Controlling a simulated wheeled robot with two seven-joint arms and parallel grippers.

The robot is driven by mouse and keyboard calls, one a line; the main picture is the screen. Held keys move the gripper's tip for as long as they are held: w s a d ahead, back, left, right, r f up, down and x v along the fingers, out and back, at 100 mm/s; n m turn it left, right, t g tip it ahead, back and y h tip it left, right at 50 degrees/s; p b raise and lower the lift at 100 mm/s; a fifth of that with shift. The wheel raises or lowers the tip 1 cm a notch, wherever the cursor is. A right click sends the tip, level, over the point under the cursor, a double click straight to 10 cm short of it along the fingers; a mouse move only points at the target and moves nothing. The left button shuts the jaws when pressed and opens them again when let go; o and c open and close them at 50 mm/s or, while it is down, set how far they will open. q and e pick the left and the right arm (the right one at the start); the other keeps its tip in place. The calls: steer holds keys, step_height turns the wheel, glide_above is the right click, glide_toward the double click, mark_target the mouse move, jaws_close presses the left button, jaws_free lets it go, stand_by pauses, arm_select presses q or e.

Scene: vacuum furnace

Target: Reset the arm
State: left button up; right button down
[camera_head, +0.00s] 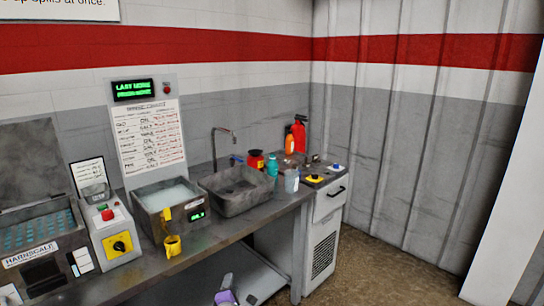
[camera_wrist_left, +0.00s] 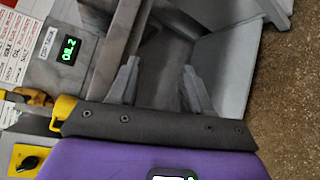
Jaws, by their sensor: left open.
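My left gripper (camera_head: 228,284) shows at the bottom edge of the head view as a small purple and grey shape, below the front edge of the bench. In the left wrist view its two grey fingers (camera_wrist_left: 160,88) stand well apart, with a dark bar and purple body behind them. I see nothing between the fingers, so it is open and empty. My right gripper is not in either view.
The grey bench (camera_head: 222,238) carries an oil tank (camera_head: 150,218), a sink (camera_head: 235,190) and a control box (camera_head: 112,238). A yellow cup-like part (camera_head: 172,246) sits at its front edge. A white cabinet (camera_head: 326,225) stands right; open floor (camera_head: 385,272) lies beyond.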

arm_select(q)
steer(key=s+d+f+m+g+h+p, duration=0.1)
steer(key=s+d+f+m+g+h, duration=0.2)
steer(key=s+f+m, duration=0.6)
steer(key=s+d+f+m+g+h+p, duration=0.1)
steer(key=s+d+f+m+g, duration=0.15)
steer(key=s+f+g, duration=0.65)
steer(key=s+m+g+p, duration=0.2)
steer(key=s+m, duration=0.6)
steer(key=s, duration=1.8)
steer(key=shift+a+r+g+h, duration=0.25)
steer(key=shift+a+g+h, duration=0.15)
steer(key=shift+g, duration=0.5)
steer(key=shift+c, duration=0.6)
